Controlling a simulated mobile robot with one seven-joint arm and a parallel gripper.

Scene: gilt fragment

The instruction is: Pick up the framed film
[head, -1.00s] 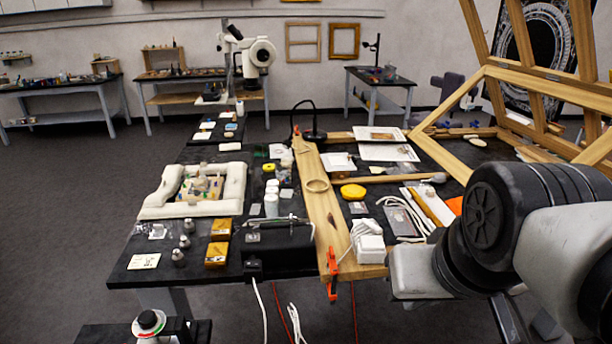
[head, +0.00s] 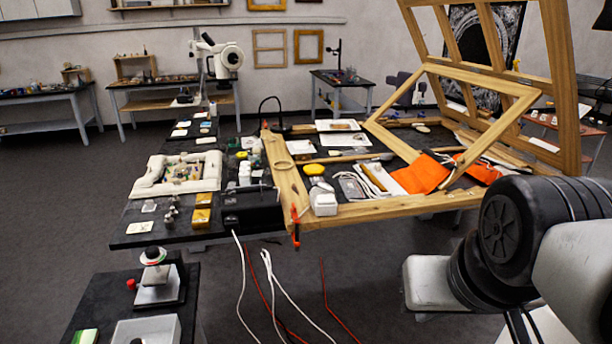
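I cannot tell for sure which thing is the framed film. Flat pieces that may be it lie on the long dark table: a white-bordered sheet with a brownish picture (head: 340,125) at the back, and a greyish flat piece (head: 352,187) nearer the front. Both are too small to make out well. My gripper is not in view. Only thick black and white links of my arm (head: 505,235) show at the lower right, in front of the table and apart from these pieces.
A wooden beam (head: 284,175) and a large tilted wooden frame (head: 556,80) stand on the table. An orange cloth (head: 420,175) lies under the frame. A black box (head: 248,208) sits at the front edge. A low dark stand (head: 98,300) is at the lower left. Cables hang to the floor.

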